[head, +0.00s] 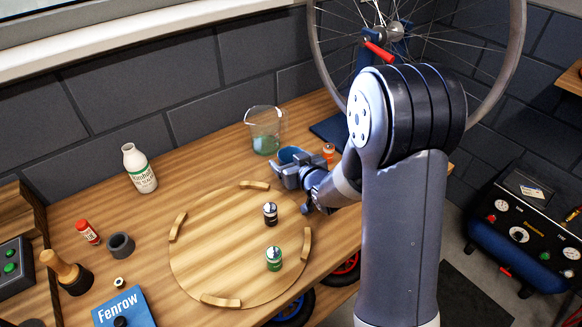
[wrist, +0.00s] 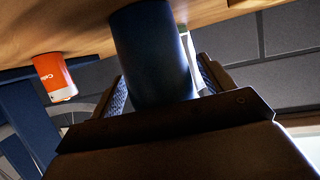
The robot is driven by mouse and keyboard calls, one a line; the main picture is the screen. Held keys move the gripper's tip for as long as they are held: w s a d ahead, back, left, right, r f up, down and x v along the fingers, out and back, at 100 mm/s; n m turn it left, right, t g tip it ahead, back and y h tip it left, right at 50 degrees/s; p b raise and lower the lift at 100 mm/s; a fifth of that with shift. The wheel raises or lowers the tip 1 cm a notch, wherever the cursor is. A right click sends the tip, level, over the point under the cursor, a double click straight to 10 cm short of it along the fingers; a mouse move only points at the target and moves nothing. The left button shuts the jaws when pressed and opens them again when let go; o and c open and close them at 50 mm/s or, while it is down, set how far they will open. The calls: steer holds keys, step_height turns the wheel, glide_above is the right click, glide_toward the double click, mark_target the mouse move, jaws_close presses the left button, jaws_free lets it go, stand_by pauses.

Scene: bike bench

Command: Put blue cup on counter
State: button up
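The dark blue cup (wrist: 155,55) stands between the two fingers of my gripper (wrist: 160,90) in the wrist view, with a finger close against each side. In the head view the blue cup (head: 289,154) shows only partly, behind the grey fingers of my gripper (head: 298,168). My gripper appears shut on it. The wooden counter (head: 205,160) lies below. Whether the cup's base touches the counter is hidden by the gripper.
A glass beaker (head: 264,130) stands just behind the cup, and an orange can (head: 328,152) is right of it. A round wooden board (head: 220,245) with raised rim pieces holds a dark jar (head: 270,213) and a green jar (head: 274,258). A white bottle (head: 139,168) stands left.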

steer(key=c, duration=0.9)
steer(key=shift+r, duration=0.15)
steer(key=shift+r+p, duration=0.6)
steer(key=shift+r, duration=4.25)
